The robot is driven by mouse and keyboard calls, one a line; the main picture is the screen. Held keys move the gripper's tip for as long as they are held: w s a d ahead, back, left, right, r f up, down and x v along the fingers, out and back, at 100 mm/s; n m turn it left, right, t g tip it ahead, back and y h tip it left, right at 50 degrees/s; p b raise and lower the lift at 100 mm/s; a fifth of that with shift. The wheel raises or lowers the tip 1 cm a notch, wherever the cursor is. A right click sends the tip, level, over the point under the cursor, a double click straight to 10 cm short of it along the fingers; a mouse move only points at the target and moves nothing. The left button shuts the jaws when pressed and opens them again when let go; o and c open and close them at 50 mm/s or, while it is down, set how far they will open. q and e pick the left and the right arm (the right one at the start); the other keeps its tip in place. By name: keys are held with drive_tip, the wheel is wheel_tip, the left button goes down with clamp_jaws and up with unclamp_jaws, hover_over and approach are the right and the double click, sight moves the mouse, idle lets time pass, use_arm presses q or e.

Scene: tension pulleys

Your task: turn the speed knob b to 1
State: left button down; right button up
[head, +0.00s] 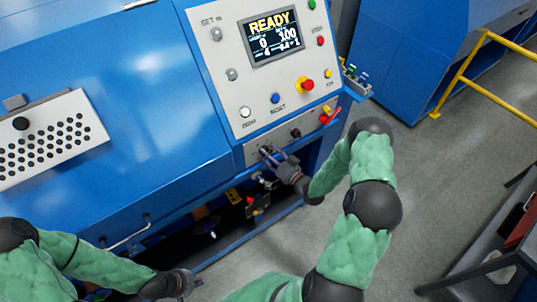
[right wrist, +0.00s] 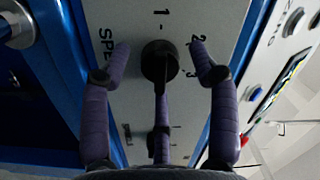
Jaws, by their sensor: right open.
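A round black knob (right wrist: 160,62) sits on a grey plate (right wrist: 205,18) in the right wrist view. A "1" with a dash stands above it, "2" and "3" to its right, and part of a word starting "SPE" to its left. Its pointer direction is unclear. My right gripper (right wrist: 161,47) is open, with two purple fingers on either side of the knob and a third below it. Contact cannot be told. In the head view my right gripper (head: 266,152) is at the lower panel strip, partly hiding that knob. My left gripper (head: 182,284) is low at the bottom, its fingers unclear.
Another black knob (head: 295,133) sits on the same strip, right of my right gripper. A red handle (head: 330,116) is at the strip's right end. Above is the control panel with a READY display (head: 273,36) and buttons. Grey floor (head: 440,170) is free on the right.

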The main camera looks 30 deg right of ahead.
drive_tip(key=shift+w, duration=0.15)
drive_tip(key=c, duration=1.1)
drive_tip(key=shift+a, duration=0.1)
